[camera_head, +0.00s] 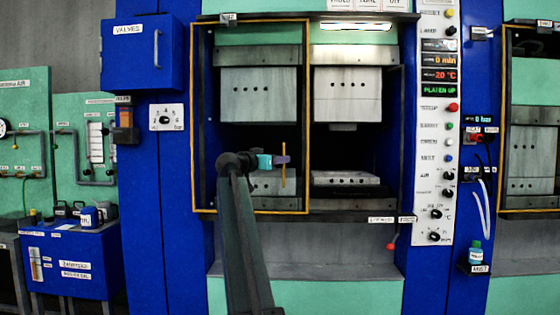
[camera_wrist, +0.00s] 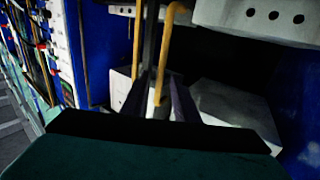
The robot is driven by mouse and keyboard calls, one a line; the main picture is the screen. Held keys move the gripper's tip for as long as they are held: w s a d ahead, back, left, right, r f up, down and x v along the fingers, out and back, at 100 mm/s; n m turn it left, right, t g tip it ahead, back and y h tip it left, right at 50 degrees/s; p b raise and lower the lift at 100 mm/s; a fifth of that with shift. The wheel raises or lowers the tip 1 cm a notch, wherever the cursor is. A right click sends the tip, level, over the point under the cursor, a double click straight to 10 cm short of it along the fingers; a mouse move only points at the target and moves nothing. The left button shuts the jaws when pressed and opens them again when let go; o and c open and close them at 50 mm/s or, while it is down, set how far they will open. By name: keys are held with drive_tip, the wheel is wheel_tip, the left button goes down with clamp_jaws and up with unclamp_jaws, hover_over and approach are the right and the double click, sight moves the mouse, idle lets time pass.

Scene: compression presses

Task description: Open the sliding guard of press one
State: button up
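The sliding guard (camera_head: 307,110) of the central press is a yellow-framed panel over the left half of the press opening. The right half is uncovered. An upright orange handle bar (camera_head: 283,180) stands on the guard near its right edge. My gripper (camera_head: 283,160) is at this bar, about mid-height. In the wrist view the bar (camera_wrist: 174,40) runs down between my two dark fingers (camera_wrist: 163,98), with one finger on each side. The fingers look apart, and I cannot tell whether they touch the bar. A second yellow bar (camera_wrist: 138,40) stands to its left.
Upper and lower platens (camera_head: 345,180) show inside the press. A white control panel (camera_head: 436,180) with knobs is on the right. A blue valve box (camera_head: 143,55) is at the upper left, and another press (camera_head: 530,130) stands at the far right.

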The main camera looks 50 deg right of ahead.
drive_tip(key=s+a, duration=0.1)
drive_tip(key=a, duration=1.1)
drive_tip(key=shift+s+a, duration=0.2)
drive_tip(key=shift+s, duration=0.05)
